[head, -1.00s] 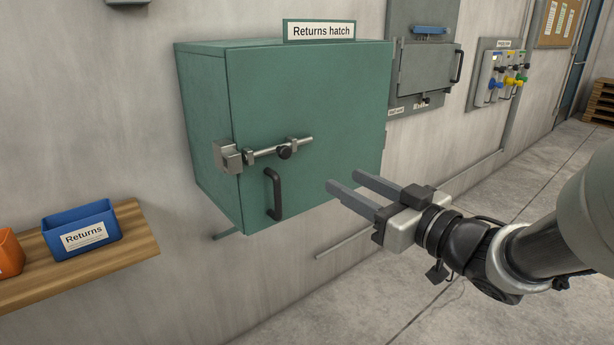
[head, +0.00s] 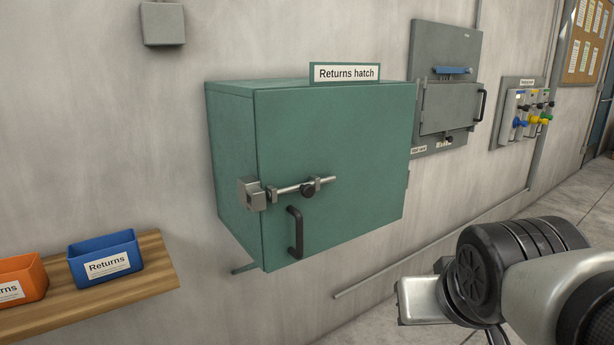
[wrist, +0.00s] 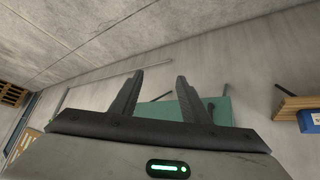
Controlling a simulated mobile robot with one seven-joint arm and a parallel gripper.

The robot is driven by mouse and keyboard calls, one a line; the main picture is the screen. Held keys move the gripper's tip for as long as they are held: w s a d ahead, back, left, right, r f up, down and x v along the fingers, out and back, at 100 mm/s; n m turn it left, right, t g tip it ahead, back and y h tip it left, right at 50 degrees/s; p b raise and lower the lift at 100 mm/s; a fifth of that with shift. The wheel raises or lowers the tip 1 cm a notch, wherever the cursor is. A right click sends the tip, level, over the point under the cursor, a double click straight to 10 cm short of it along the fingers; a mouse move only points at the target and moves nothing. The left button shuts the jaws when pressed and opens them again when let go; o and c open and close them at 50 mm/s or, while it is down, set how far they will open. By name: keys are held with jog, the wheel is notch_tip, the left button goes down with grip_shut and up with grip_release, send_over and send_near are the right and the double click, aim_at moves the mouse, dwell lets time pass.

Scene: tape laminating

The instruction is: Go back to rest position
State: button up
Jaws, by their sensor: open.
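My gripper (wrist: 158,98) shows in the wrist view with its two dark fingers spread apart and nothing between them. In the head view my arm is at the lower right, clear of the wall, and the fingers are hidden there. The green returns hatch (head: 345,140) is on the wall left of my arm, and its door is shut. Its slide bolt (head: 290,189) reaches into the block at the door's left edge. A black handle (head: 295,232) is below the bolt. Part of the hatch (wrist: 215,108) shows behind the fingers in the wrist view.
A wooden shelf (head: 150,265) at the lower left holds a blue Returns bin (head: 107,258) and an orange bin (head: 22,280). A grey wall panel (head: 445,85) and a panel of coloured valves (head: 527,115) are to the right. The floor by my arm looks clear.

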jog(key=s+a+g+y, duration=0.1)
jog(key=s+a+g, duration=0.1)
jog(key=s+a, duration=0.3)
notch_tip(320, 180, up, 24)
jog(key=d+p, duration=0.1)
jog(key=p, duration=2.4)
jog(key=shift+d, duration=0.25)
jog(key=shift+s, duration=0.1)
